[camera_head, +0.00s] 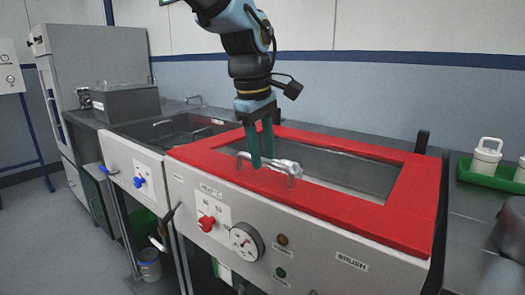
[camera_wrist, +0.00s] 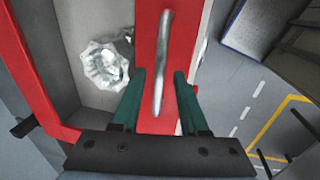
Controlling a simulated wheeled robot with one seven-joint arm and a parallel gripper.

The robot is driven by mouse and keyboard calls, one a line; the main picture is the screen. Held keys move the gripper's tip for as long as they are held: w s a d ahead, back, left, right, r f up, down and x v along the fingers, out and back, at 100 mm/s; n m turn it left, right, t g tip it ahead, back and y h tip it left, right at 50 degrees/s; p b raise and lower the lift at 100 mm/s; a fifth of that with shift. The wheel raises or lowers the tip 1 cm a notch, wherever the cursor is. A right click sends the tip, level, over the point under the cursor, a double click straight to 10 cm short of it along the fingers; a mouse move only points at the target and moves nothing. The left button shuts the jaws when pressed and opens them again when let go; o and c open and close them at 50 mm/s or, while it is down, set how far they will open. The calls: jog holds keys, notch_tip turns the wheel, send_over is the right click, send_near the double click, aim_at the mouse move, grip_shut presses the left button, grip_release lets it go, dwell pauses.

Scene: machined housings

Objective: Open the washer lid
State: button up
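The washer lid (camera_head: 405,215) is a red frame around a large grey window and lies flat on the washer (camera_head: 330,262). Its metal bar handle (camera_head: 268,168) stands on the front strip of the frame, towards the left. In the wrist view the handle (camera_wrist: 163,60) runs lengthwise between my two green fingers. My gripper (camera_head: 260,160) points down over the handle, open, with a finger on each side. The wrist view shows gaps between my gripper's fingers (camera_wrist: 160,75) and the bar. I cannot tell how deep the fingertips reach relative to the bar.
A silvery faceted part (camera_wrist: 106,66) shows inside the window area beside the handle. The washer front carries a red knob (camera_head: 206,223) and a gauge (camera_head: 245,241). An open sink (camera_head: 165,130) adjoins on the left.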

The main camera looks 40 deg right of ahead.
grip_shut()
dwell(1.2)
